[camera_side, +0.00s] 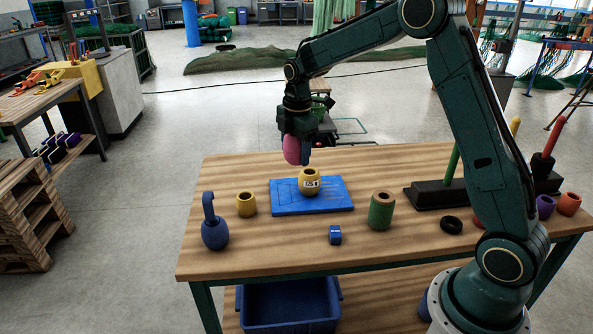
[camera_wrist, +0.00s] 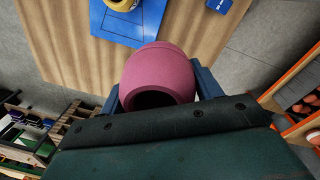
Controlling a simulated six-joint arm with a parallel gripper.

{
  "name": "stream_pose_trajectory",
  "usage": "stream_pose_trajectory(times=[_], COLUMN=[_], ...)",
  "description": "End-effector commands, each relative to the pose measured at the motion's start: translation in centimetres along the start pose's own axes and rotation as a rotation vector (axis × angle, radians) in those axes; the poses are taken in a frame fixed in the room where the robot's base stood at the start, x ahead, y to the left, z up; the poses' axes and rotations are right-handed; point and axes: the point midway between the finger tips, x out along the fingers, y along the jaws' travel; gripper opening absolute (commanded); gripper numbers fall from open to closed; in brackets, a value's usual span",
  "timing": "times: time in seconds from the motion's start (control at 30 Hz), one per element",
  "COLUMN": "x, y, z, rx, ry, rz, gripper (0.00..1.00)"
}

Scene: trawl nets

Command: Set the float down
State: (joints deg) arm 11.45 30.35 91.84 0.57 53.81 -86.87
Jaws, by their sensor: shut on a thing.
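My gripper (camera_side: 298,155) is shut on a pink float (camera_side: 291,149) and holds it in the air above the far part of the wooden table. In the wrist view the pink float (camera_wrist: 162,72) sits between the two blue fingers, with its dark hole facing the wrist. Below and slightly right of it in the side view, a yellow float (camera_side: 310,181) marked with a number stands on a blue board (camera_side: 340,196). Part of the board also shows in the wrist view (camera_wrist: 112,27). The pink float is apart from both.
On the table (camera_side: 270,256) stand a small yellow float (camera_side: 246,204), a blue float with a loop (camera_side: 214,232), a small blue block (camera_side: 335,235), a green cylinder (camera_side: 381,211) and a black ring (camera_side: 451,224). A dark base with a green peg (camera_side: 452,165) stands right.

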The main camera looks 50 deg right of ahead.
Motion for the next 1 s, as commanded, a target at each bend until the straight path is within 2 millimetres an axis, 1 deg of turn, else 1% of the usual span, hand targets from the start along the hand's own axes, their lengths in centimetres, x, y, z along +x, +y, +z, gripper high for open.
stream_pose_trajectory(times=[0.03,0.17,0.2,0.37,0.5,0.57,0.6,0.7,0.8,0.9,1.0], x=[0.1,0.0,0.0,0.0,0.0,-0.1,-0.1,-0.2,-0.2,-0.3,-0.3], y=[0.4,1.0,1.1,1.2,0.7,0.3,0.1,-0.7,-1.6,-2.3,-2.9], z=[1.9,6.3,7.7,13.3,18.2,20.3,21.7,24.9,27.7,29.7,31.1], rx=[0.06,0.206,0.251,0.43,0.588,0.657,0.701,0.807,0.897,0.967,1.013], ry=[-0.005,-0.015,-0.018,-0.03,-0.042,-0.046,-0.049,-0.056,-0.062,-0.066,-0.069], rz=[-0.001,-0.001,-0.001,-0.002,-0.002,-0.003,-0.002,-0.002,-0.002,-0.002,-0.002], gripper=[0.4,0.4,0.4,0.4,0.4,0.4,0.4,0.4,0.4,0.4,0.4])
